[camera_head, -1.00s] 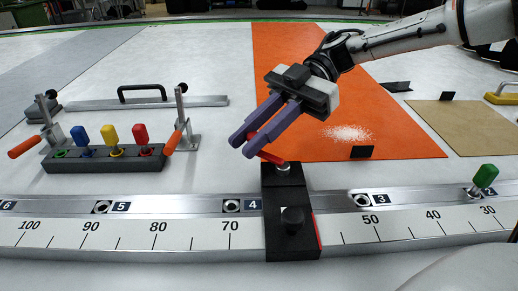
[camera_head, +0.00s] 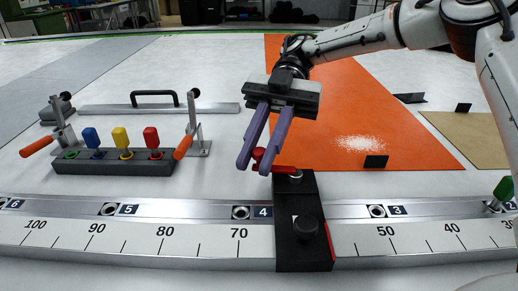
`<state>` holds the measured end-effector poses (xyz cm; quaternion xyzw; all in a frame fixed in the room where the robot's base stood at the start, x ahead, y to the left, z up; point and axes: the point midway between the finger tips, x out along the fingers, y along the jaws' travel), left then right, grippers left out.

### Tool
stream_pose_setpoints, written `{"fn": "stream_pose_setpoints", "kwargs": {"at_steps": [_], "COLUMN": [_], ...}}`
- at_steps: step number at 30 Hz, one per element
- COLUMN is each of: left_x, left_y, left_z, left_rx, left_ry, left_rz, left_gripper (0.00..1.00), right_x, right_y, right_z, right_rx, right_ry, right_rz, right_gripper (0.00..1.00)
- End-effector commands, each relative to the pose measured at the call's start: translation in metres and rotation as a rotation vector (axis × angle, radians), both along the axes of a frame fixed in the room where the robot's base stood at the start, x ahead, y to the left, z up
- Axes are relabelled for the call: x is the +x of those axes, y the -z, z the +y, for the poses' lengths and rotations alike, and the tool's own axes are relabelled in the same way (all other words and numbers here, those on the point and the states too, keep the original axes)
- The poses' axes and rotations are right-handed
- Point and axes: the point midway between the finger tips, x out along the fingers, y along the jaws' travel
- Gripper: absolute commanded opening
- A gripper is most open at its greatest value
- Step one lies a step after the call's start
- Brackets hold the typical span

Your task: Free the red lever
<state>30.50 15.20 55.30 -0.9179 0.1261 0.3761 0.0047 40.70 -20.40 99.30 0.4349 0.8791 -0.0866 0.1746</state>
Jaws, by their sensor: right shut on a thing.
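The red lever (camera_head: 284,169) sits at the top of a black clamp block (camera_head: 296,222) on the scaled rail. It points left from a silver pivot at the block's far end. My right gripper (camera_head: 255,165) comes in from the upper right, with two purple fingers angled down toward the rail. The fingers are shut on the red lever near its free end, and partly hide it. My left gripper is not in view.
A black knob (camera_head: 306,227) stands on the clamp block. At left, a dark rack (camera_head: 113,167) holds blue, yellow and red pegs between two orange-handled clamps. A green-handled pin (camera_head: 503,191) is at the right. An orange mat (camera_head: 400,145) lies behind, with white powder.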

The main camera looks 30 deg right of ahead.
Motion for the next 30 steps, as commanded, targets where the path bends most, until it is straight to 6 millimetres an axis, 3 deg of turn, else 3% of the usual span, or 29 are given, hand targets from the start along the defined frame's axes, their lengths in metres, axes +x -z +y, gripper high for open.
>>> {"fn": "stream_pose_setpoints", "kwargs": {"at_steps": [9, 10, 13, 23, 30], "left_x": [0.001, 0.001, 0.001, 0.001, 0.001], "left_y": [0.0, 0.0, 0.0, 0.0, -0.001], "left_z": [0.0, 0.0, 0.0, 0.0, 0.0], "left_rx": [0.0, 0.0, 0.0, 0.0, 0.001], "left_ry": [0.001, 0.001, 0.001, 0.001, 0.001], "left_rz": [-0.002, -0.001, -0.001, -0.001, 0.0], "left_gripper": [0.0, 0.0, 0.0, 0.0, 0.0], "right_x": [0.0, 0.0, 0.0, 0.001, 0.016], "right_y": [0.0, 0.0, 0.0, -0.001, -0.01], "right_z": [0.0, 0.0, 0.0, -0.001, -0.02], "right_rx": [0.0, 0.0, 0.0, -0.001, -0.002], "right_ry": [-0.002, -0.002, -0.002, 0.0, 0.001], "right_rz": [0.0, 0.0, 0.001, -0.001, -0.002], "right_gripper": [0.0, 0.2, 0.36, 0.37, 0.37]}}
